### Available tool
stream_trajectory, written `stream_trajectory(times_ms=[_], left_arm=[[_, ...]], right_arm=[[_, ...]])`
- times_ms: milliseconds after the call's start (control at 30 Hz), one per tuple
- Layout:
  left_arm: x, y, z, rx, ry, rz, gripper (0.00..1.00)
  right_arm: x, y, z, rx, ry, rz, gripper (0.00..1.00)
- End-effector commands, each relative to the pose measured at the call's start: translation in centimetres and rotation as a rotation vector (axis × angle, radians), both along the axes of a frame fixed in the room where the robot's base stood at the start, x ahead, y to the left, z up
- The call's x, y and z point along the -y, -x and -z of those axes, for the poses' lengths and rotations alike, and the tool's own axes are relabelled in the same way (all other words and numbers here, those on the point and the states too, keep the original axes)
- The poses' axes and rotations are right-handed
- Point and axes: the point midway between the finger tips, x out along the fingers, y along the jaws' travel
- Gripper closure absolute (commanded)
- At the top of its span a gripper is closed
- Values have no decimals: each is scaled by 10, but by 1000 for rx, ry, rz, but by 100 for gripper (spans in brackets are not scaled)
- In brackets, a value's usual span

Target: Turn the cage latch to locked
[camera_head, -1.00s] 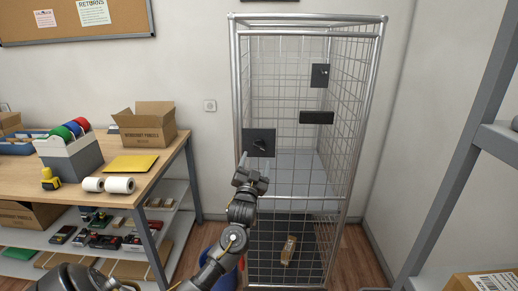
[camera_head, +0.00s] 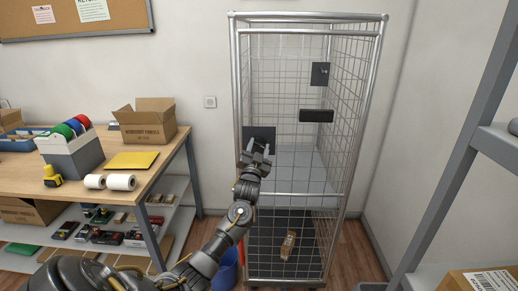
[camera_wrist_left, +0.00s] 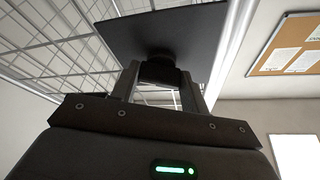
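The wire cage (camera_head: 238,95) stands against the back wall. A dark square latch plate (camera_head: 262,132) sits on its front left side. My left gripper (camera_head: 258,150) is right in front of this plate and hides its knob in the head view. In the left wrist view the dark plate (camera_wrist_left: 195,32) is close, and its black knob (camera_wrist_left: 160,70) lies between the tips of my left gripper (camera_wrist_left: 160,88). The fingers stand apart on either side of the knob; a firm hold does not show. The knob's turn angle is hidden. My right gripper is out of view.
A second dark plate with a small handle (camera_head: 320,73) and a black box (camera_head: 316,116) sit farther right on the cage. A small parcel (camera_head: 288,243) lies in the cage bottom. A workbench (camera_head: 165,165) stands left, a grey rack (camera_head: 455,175) right.

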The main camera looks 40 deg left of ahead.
Motion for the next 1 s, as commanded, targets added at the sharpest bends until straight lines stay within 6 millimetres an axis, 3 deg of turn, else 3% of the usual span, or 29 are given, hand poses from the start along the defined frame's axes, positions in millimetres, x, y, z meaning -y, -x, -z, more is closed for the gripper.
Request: stream_trajectory(times_ms=[33,100,233,433,800,833,1000], left_arm=[[0,0,0,-1,0,1,69],[0,0,0,-1,0,1,78],[2,-1,4,27,39,2,78],[3,-2,5,182,242,2,78],[3,-2,1,228,304,2,78],[3,-2,1,228,304,2,54],[2,-2,1,229,303,1,33]], right_arm=[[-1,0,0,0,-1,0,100],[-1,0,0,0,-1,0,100],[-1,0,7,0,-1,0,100],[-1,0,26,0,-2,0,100],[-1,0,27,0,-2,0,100],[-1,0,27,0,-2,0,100],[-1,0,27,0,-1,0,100]])
